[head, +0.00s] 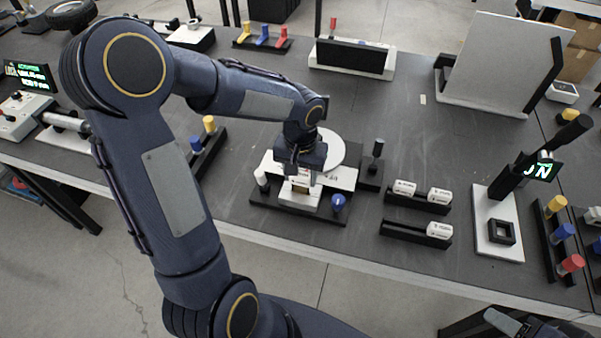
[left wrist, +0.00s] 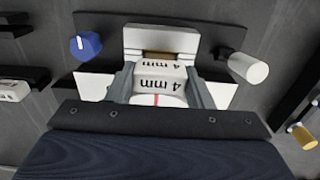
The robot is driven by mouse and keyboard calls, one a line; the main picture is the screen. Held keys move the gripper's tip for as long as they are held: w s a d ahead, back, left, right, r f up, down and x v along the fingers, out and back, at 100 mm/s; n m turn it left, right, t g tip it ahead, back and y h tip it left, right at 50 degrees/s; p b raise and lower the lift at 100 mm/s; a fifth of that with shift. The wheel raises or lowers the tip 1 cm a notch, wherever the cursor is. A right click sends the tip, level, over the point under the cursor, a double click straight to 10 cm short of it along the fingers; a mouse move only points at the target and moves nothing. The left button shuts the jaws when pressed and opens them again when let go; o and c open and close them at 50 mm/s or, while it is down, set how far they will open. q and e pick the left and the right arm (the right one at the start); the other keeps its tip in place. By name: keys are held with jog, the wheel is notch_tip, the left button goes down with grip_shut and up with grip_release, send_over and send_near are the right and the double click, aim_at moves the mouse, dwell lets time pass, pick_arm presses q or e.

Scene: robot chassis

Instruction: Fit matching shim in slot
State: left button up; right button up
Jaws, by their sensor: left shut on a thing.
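My left gripper (head: 300,166) points down over the fixture (head: 332,214), a black base with a white block (left wrist: 160,38), blue knob (head: 338,202) and white peg (head: 261,180). In the left wrist view the left gripper (left wrist: 163,88) is shut on a white shim (left wrist: 160,72) marked "4 mm", one finger on each side. The shim's far end lies against or just at a brownish recess (left wrist: 158,54) in the block. How deep it sits cannot be told. A dark part at the lower right edge (head: 507,322) seems to be my right gripper; its jaws are unclear.
A gauge stand (head: 498,247) is farther right. A white round disc (head: 329,150) lies just behind the gripper.

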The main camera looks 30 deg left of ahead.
aim_at(301, 183)
pick_arm(q)
jog(key=shift+f+b, duration=1.3)
jog(key=shift+f, duration=0.25)
jog(key=o, duration=1.1)
jog(key=shift+c, duration=0.2)
notch_tip(301, 183, up, 8)
jog(key=shift+f, duration=0.25)
jog(key=shift+r, duration=0.2)
jog(key=shift+s+r, duration=0.15)
jog(key=s+d+r+t+h, duration=0.2)
jog(key=s, duration=0.6)
jog(key=s+d+r+m+t+h, duration=0.1)
jog(key=s+d+t, duration=0.1)
jog(key=s, duration=0.6)
jog(key=shift+s+r+t+h+p, duration=0.3)
jog(key=shift+r+t+h+p, duration=0.1)
jog(key=shift+t, duration=0.4)
